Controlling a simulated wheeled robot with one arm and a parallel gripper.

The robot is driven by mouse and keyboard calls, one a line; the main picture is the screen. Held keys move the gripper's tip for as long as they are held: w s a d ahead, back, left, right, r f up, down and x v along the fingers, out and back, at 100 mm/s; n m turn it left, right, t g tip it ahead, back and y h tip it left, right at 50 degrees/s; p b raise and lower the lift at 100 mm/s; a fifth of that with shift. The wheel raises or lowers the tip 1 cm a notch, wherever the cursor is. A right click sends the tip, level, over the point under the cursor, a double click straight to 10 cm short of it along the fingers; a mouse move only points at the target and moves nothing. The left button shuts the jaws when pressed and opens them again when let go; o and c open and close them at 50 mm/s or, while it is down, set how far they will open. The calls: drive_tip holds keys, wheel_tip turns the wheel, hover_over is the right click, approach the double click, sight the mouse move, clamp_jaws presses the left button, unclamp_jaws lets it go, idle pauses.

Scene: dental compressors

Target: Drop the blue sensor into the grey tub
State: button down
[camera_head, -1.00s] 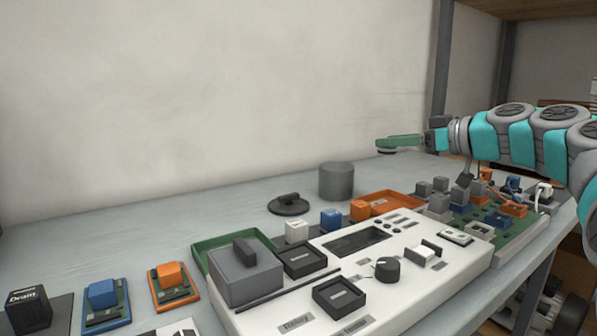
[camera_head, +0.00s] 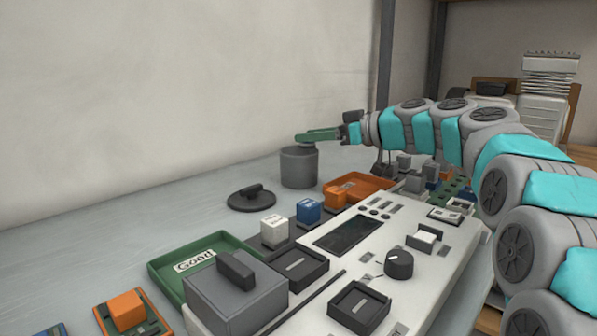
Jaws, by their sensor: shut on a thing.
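The grey tub (camera_head: 299,169) stands upright and open on the bench near the back wall. My gripper (camera_head: 313,136), with green jaws, reaches in from the right and hangs over the tub's mouth. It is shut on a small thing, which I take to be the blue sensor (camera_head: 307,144). Only a thin bluish-grey edge of it shows under the jaws, close above the tub's rim. The view does not show clearly whether it touches the rim. The tub's inside is hidden.
A dark round lid (camera_head: 251,197) lies left of the tub. A blue cube (camera_head: 308,210), a white cube (camera_head: 274,228), an orange tray (camera_head: 357,190), a green tray (camera_head: 165,268) and a white control panel (camera_head: 410,231) are in front. The bench is clear behind the lid.

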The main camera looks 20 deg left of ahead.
drive_tip(key=shift+f, duration=0.7)
drive_tip(key=shift+c, duration=1.4)
unclamp_jaws()
drive_tip(key=shift+r, duration=1.75)
drive_tip(key=s+d+b, duration=0.1)
drive_tip(key=s+d, duration=0.3)
drive_tip(key=s, duration=0.3)
drive_tip(key=s+d+r+b, duration=0.1)
drive_tip(key=s+d+b, duration=0.1)
drive_tip(key=s+d, duration=0.2)
drive_tip(key=shift+s+r+b, duration=0.25)
drive_tip(key=shift+s+b, duration=0.05)
drive_tip(key=shift+s, duration=1.1)
drive_tip(key=shift+d, duration=0.1)
